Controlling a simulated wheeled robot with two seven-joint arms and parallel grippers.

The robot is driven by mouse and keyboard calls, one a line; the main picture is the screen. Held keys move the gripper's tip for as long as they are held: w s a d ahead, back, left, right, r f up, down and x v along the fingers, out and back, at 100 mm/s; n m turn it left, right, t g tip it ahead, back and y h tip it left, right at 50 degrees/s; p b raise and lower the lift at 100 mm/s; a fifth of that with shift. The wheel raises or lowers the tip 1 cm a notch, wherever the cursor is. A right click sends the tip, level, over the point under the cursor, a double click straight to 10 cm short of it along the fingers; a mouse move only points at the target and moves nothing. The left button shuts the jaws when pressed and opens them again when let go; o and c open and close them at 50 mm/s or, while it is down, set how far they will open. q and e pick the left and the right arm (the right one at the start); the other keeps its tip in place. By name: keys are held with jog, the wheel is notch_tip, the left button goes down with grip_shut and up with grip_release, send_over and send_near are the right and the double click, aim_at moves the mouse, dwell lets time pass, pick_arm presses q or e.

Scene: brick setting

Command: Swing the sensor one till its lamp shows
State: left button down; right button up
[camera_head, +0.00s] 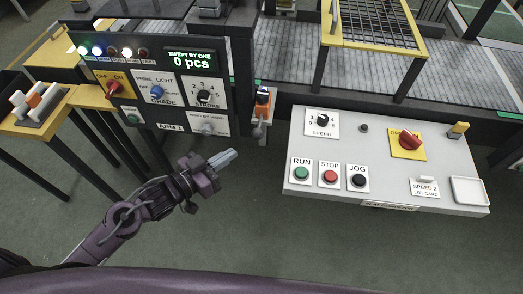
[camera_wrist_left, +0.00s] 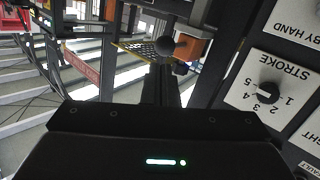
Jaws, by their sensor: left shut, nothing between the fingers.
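An orange block (camera_head: 262,97) on a grey bracket sits at the right side of the dark control panel (camera_head: 240,75); it looks like the sensor, but I cannot read a label on it. In the left wrist view the orange block (camera_wrist_left: 192,46) is beyond the fingers, with dark round knobs by it. A row of small lamps (camera_head: 113,52) runs along the panel's top left; the left ones glow and the rightmost is dark red. Which lamp is the sensor's is unreadable. My left gripper (camera_head: 232,155) is shut and empty, below and left of the block, apart from it.
The panel has a red switch (camera_head: 114,88), a blue knob (camera_head: 157,92) and a stroke knob (camera_head: 204,96). A grey console (camera_head: 400,155) with buttons stands at right. A yellow-framed mesh guard (camera_head: 375,25) rises behind it. Open floor lies between panel and console.

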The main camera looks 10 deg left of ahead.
pick_arm(q)
jog(key=s+d+f+m+t+y+b, duration=0.1)
jog(key=s+d+m+b, duration=0.3)
jog(key=m, duration=0.6)
jog(key=w+d+f+m+t+y+b, duration=0.1)
jog(key=d+m+b, duration=0.3)
jog(key=m, duration=0.6)
jog(key=w+p, duration=0.1)
jog(key=w, duration=0.8)
jog(key=shift+d, duration=0.25)
jog(key=shift+w+r, duration=0.1)
jog(key=shift+r, duration=0.05)
jog(key=shift+a, duration=0.1)
